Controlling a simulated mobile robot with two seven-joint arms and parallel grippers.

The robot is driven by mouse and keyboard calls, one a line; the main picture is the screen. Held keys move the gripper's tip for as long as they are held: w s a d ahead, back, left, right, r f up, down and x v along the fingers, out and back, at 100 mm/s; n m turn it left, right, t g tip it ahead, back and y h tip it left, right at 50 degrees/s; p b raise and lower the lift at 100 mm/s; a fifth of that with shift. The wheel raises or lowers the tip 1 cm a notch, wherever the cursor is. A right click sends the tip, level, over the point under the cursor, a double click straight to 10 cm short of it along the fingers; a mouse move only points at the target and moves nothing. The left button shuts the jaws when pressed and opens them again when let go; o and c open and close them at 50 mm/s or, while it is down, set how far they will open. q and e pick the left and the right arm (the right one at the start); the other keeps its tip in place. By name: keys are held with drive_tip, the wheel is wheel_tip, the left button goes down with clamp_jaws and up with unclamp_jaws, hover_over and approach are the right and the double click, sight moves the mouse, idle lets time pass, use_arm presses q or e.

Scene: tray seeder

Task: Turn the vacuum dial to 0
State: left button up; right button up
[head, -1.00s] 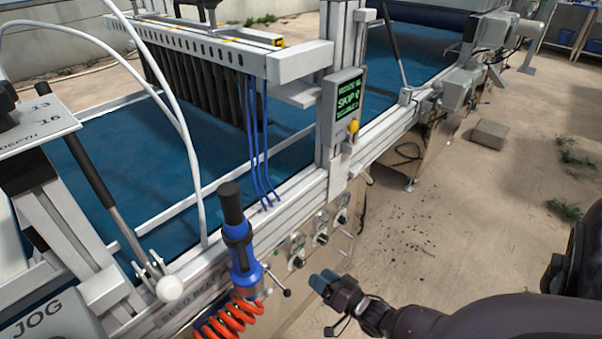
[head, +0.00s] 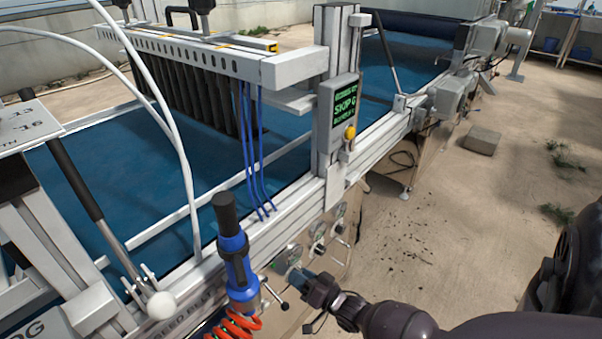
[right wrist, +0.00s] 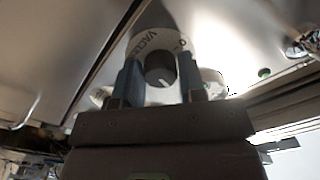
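The vacuum dial shows in the right wrist view as a dark round knob (right wrist: 160,68) with a pale pointer line, in front of a white round plate (right wrist: 143,42) lettered "VACU…". A 0 shows at the plate's upper right. My right gripper (right wrist: 160,82) is open, one blue-grey finger on each side of the knob. Whether the fingers touch it is unclear. In the head view, my right gripper (head: 299,277) is at the nearest dial plate (head: 288,256) on the machine's side and hides its knob. My left gripper is not in view.
Two more dials (head: 318,231) sit farther along the side. A blue tool (head: 236,262) with an orange coiled hose hangs just left of my right gripper. A screen (head: 344,112) with a yellow knob stands above. The concrete floor (head: 420,240) at right is mostly clear.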

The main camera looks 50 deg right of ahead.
drive_tip(key=c, duration=0.5)
drive_tip(key=shift+o, duration=0.2)
drive_tip(key=shift+n, duration=0.3)
drive_tip(key=shift+d+n, duration=0.1)
drive_tip(key=shift+n, duration=9.7)
drive_tip(key=o, duration=0.9)
